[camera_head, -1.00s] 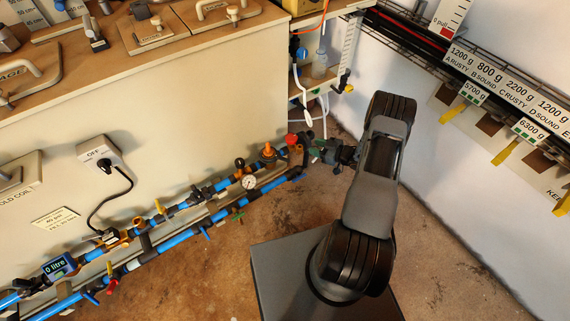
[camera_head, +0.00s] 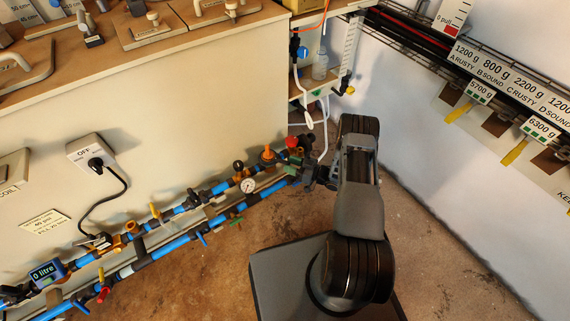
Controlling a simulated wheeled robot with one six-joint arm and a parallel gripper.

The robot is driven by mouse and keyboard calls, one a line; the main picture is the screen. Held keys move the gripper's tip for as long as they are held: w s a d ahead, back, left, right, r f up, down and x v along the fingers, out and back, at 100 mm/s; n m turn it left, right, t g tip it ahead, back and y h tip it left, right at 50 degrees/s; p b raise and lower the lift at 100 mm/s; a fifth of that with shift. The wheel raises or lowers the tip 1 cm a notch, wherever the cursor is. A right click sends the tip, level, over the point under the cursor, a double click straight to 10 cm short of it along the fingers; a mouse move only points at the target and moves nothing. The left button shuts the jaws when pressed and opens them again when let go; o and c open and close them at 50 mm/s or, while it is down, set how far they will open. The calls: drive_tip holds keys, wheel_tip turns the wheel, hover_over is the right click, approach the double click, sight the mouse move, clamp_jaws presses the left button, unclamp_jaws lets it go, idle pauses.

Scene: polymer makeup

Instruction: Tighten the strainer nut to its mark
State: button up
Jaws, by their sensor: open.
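A run of blue pipes (camera_head: 173,245) with brass and orange fittings lies low along the cream panel. I cannot tell for sure which fitting is the strainer; a brass fitting (camera_head: 135,238) sits on the upper pipe and an orange one (camera_head: 268,155) is near the right end. No nut mark is readable at this size. My gripper (camera_head: 307,173) is small and dark at the right end of the pipes, beside the red-topped fitting (camera_head: 292,142). It is open. Its fingers are partly lost against dark fittings, so I cannot tell whether they touch anything.
A pressure gauge (camera_head: 248,186), coloured valve levers and a "0 litre" meter (camera_head: 46,271) crowd the pipes. A black cable hangs from the OFF socket (camera_head: 85,152). White hoses (camera_head: 326,130) hang behind my arm. Weight labels (camera_head: 497,67) line the right wall. The brown floor (camera_head: 215,285) is clear.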

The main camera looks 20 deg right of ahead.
sight(276, 159)
drive_tip(key=shift+b+x, duration=0.3)
drive_tip(key=shift+x, duration=1.3)
clamp_jaws()
